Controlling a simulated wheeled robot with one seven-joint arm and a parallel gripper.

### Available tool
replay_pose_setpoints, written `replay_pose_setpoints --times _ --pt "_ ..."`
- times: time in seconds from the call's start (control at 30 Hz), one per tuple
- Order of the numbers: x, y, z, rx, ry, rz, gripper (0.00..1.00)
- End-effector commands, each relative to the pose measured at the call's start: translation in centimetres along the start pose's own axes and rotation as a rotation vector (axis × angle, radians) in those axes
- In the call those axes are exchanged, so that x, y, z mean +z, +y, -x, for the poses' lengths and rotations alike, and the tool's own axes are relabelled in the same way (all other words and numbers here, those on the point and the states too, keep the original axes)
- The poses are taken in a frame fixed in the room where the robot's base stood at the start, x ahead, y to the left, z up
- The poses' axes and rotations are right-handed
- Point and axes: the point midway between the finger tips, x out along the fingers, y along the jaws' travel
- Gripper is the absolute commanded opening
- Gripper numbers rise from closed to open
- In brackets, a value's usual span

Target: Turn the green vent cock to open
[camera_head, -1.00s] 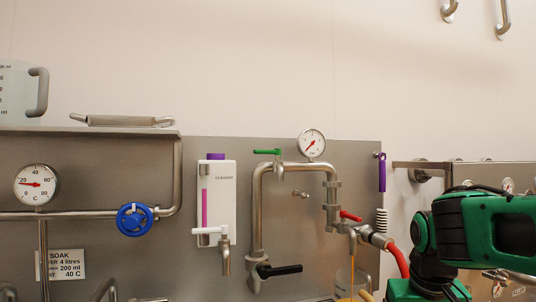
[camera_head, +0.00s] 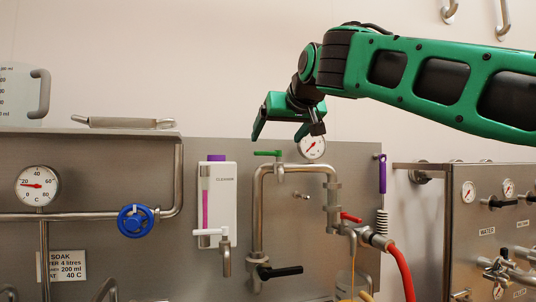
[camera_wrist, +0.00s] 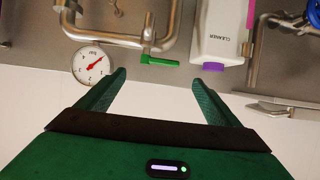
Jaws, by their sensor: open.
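The green vent cock (camera_head: 268,153) has a small green lever lying level at the top left of a looped steel pipe (camera_head: 257,205). It also shows in the wrist view (camera_wrist: 160,60), beyond and between my fingertips. My gripper (camera_head: 287,134) is open and empty. It is above the green lever and in front of the wall, its fingers pointing down. A round pressure gauge (camera_head: 312,147) stands on the pipe right of the lever, partly hidden by a finger in the head view.
A white cleaner dispenser (camera_head: 216,205) with a purple top hangs left of the pipe. A black lever (camera_head: 279,271), a red lever (camera_head: 350,217) and a red hose (camera_head: 402,268) sit lower down. A blue valve wheel (camera_head: 135,220) is at the left.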

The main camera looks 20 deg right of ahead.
Motion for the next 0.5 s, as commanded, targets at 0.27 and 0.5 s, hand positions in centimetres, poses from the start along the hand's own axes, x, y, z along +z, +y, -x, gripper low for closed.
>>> replay_pose_setpoints --times 0.27,0.5 --pt "0.2 0.1 -5.1 0.001 -0.004 -0.001 0.86" --pt "0.1 0.1 -8.2 0.001 -0.003 0.000 0.86"
